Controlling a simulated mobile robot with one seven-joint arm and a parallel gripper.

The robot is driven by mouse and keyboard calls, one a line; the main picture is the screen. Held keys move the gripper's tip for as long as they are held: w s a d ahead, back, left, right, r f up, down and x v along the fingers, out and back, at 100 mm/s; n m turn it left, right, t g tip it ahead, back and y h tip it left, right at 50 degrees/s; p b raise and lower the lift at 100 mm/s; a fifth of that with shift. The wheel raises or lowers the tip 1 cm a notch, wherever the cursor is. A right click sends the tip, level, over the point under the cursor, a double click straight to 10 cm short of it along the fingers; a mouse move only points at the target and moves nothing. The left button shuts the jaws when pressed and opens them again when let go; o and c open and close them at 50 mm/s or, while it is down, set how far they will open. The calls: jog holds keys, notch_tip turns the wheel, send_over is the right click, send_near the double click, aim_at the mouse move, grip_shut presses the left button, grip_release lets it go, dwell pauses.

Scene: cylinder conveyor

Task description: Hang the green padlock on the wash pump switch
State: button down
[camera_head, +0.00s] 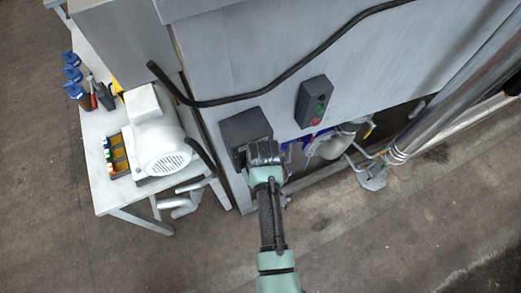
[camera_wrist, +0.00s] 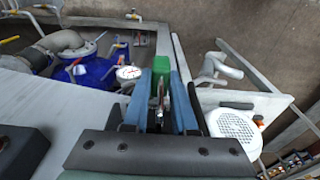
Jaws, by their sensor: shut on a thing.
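The green padlock (camera_wrist: 160,67) shows in the wrist view between the far ends of my gripper's blue-grey fingers. My gripper (camera_wrist: 163,92) is shut on it. A thin metal part shows beside the green body; whether it is the shackle I cannot tell. In the head view my gripper (camera_head: 262,150) is in front of a dark grey box (camera_head: 243,128) on the machine's panel, probably the wash pump switch. My arm hides part of the box, and no label is readable. The padlock is hidden in the head view, so I cannot tell whether it touches the box.
A black cable (camera_head: 270,88) runs across the panel. A white motor (camera_head: 161,145) and blue-capped bottles (camera_head: 73,75) stand on the left table (camera_head: 104,198). Blue pump parts (camera_wrist: 97,72) show in the wrist view.

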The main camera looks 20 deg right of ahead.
jog(key=shift+w+a+r+t+p, duration=0.1)
jog(key=shift+w+r+t+p, duration=0.25)
jog(key=shift+p, duration=0.7)
jog(key=shift+s+d+f+p, duration=0.15)
jog(key=shift+s+p, duration=0.55)
jog(key=shift+s, duration=0.65)
jog(key=shift+s+d+f+p, duration=0.1)
jog(key=shift+s+p, duration=0.55)
jog(key=shift+s, duration=0.65)
